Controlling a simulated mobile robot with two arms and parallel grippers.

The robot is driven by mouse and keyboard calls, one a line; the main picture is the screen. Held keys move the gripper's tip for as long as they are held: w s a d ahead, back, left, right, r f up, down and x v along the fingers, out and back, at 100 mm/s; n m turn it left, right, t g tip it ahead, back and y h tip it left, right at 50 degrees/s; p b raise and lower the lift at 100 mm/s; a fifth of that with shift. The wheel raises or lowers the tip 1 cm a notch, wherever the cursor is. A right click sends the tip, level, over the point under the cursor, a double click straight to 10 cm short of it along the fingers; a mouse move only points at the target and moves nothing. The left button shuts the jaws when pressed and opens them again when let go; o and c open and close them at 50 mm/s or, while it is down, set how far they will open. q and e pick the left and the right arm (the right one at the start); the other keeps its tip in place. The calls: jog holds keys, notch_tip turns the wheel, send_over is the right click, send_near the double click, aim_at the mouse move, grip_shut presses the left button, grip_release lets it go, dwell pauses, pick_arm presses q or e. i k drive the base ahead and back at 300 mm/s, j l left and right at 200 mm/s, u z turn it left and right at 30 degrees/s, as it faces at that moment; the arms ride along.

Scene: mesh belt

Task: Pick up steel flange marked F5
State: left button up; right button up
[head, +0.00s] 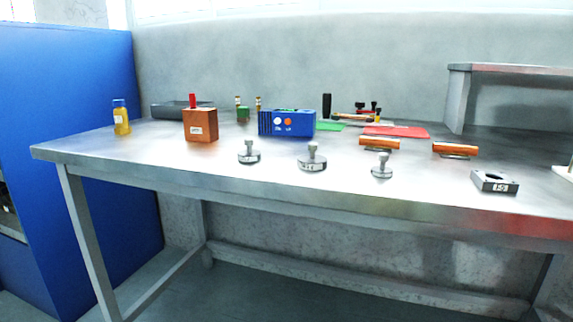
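Three steel pieces with round bases and upright knobbed stems stand along the front of the metal table: a left one (249,156), a larger middle one (312,163) with small dark marks on its base, and a right one (381,171). The marks are too small to read, so I cannot tell which piece, if any, is marked F5. A dark grey block (495,182) with a hole in its top and a white label lies near the front right edge; its label looks like "15" but is not clear. Neither of my grippers is in view.
The metal table (110,148) also holds a wooden block (200,126), a blue box (287,123), a yellow bottle (121,120), two copper-coloured cylinders (380,143) and a red mat (396,132). A raised shelf (510,68) stands back right. The front left tabletop is clear.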

aim_at(500, 181)
jog(key=i+l, duration=0.15)
jog(key=l, duration=0.25)
jog(key=i+l, duration=0.15)
jog(key=l, duration=0.25)
jog(key=i+l, duration=0.1)
jog(key=l, duration=0.3)
